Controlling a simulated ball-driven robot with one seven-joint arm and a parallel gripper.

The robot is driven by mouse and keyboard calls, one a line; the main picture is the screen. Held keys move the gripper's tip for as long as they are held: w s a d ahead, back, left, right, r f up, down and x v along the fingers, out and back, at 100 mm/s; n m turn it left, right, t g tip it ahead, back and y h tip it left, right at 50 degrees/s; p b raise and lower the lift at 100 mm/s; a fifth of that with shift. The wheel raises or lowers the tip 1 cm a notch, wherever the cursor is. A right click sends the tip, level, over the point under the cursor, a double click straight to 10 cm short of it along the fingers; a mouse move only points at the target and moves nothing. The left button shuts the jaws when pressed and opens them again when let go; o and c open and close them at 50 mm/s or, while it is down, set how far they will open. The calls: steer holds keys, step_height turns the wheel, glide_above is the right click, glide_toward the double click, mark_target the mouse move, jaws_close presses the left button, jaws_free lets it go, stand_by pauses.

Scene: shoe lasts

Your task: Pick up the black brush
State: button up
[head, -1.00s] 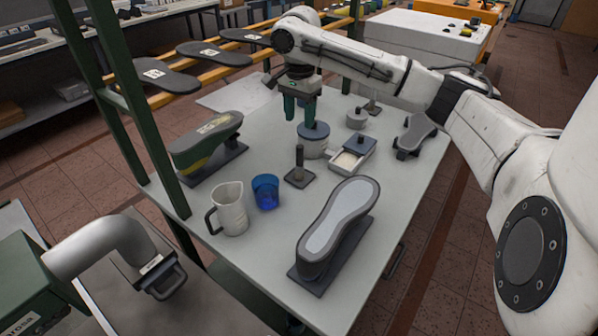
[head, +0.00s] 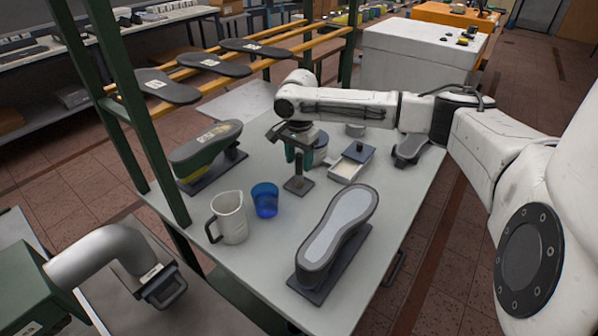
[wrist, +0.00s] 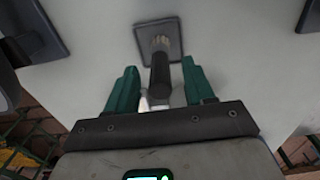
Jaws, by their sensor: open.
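In the head view, the brush (head: 299,168) is partly hidden by my gripper, and the plate (head: 303,187) lies on the grey table. My gripper (head: 299,157) is open and points down over the brush. In the wrist view, the green fingers of my gripper (wrist: 160,82) are on either side of the dark handle, with gaps visible beside it. I cannot tell how far down the handle the fingertips reach.
A blue cup (head: 265,200) and a clear jug (head: 230,217) stand at front left. A large shoe last (head: 338,230) lies at front right. A tray with a dark block (head: 345,172), a round pot (head: 322,146) and another last (head: 204,150) are close around.

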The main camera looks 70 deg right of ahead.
steer(key=shift+f, duration=0.1)
jaws_close()
stand_by(0.4)
